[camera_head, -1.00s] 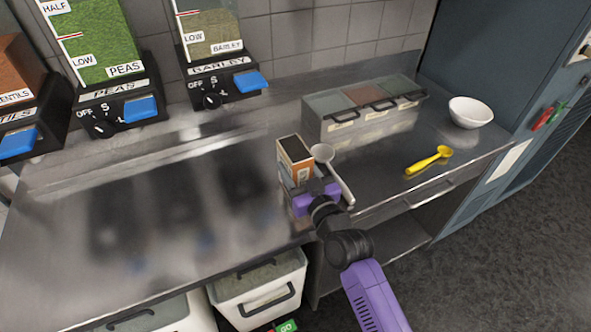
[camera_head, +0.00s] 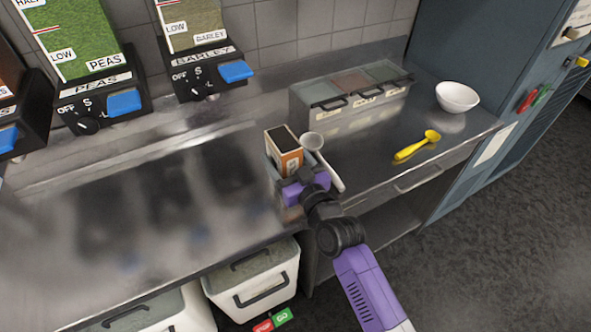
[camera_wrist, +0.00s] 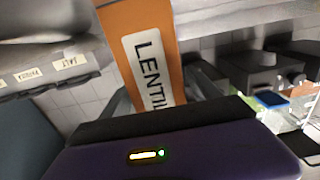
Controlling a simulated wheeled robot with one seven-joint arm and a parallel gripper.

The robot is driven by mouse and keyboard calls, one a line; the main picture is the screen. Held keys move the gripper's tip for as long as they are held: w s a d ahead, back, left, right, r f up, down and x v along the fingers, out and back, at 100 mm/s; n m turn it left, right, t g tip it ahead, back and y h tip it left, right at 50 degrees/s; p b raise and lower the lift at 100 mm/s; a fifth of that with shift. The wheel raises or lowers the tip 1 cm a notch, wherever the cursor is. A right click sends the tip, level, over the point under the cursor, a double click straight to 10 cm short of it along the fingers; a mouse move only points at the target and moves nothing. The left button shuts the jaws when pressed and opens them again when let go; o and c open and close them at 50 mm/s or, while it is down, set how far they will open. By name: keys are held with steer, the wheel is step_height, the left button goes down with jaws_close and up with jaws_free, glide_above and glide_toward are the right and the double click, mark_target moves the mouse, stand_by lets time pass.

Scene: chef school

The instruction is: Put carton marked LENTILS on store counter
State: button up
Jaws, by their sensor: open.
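The carton marked LENTILS (camera_head: 291,160) is orange with a dark open top and stands upright on the steel counter (camera_head: 235,240) near its front edge. In the wrist view its orange side (camera_wrist: 117,19) and white label reading "LENTI" fill the upper middle; the rest of the word is hidden by my gripper. My purple gripper (camera_head: 283,172) is at the carton's near side. Its jaws are open, with a finger showing on either side of the carton in the wrist view. I cannot tell whether they touch it. Which surface is the store counter is not marked.
A white scoop (camera_head: 313,141) lies close to the carton's right. Farther right are a yellow scoop (camera_head: 418,146), a white bowl (camera_head: 457,97) and a lidded steel bin row (camera_head: 350,98). Dispensers (camera_head: 105,85) stand at the back left. White bins (camera_head: 252,280) sit under the counter.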

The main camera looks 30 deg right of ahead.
steer(key=s+b, duration=0.2)
steer(key=s, duration=0.8)
steer(key=shift+s+f, duration=0.1)
steer(key=shift+s, duration=0.9)
steer(key=s+a+f+g, duration=0.1)
steer(key=s+f, duration=0.1)
steer(key=s, duration=0.7)
steer(key=s+f+g, duration=0.1)
steer(key=s+f, duration=0.1)
steer(key=s, duration=0.8)
steer(key=s+a+r, duration=0.1)
steer(key=s+r, duration=0.1)
steer(key=s, duration=0.5)
steer(key=s+a+r+g, duration=0.1)
steer(key=s+r, duration=0.1)
steer(key=s, duration=0.4)
steer(key=shift+s+r, duration=0.25)
steer(key=shift+s, duration=0.15)
steer(key=shift+c, duration=0.4)
